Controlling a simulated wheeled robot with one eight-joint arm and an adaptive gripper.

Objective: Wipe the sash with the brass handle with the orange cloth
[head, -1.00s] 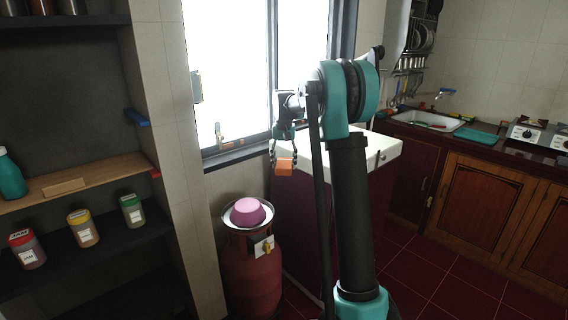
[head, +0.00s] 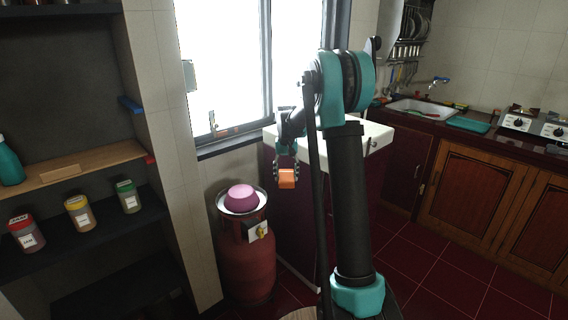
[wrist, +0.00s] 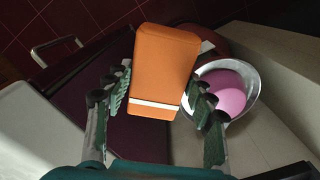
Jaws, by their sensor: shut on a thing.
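My gripper (head: 286,170) is shut on the orange cloth (head: 287,179), which looks like a small block with a white stripe. In the wrist view the cloth (wrist: 164,68) sits between the two fingers of my gripper (wrist: 158,85). The window sash (head: 228,60) is a very bright pane in a dark frame, left of and behind my gripper. A brass handle (head: 213,122) shows at its lower left. The cloth appears apart from the sash, lower than the sill and in front of the white-topped cabinet.
A red gas cylinder (head: 245,262) with a metal dish and pink bowl (head: 240,197) stands below the window. A white-topped cabinet (head: 376,137) is behind my arm. Shelves with jars (head: 78,215) are at left. A sink counter (head: 425,109) is at right.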

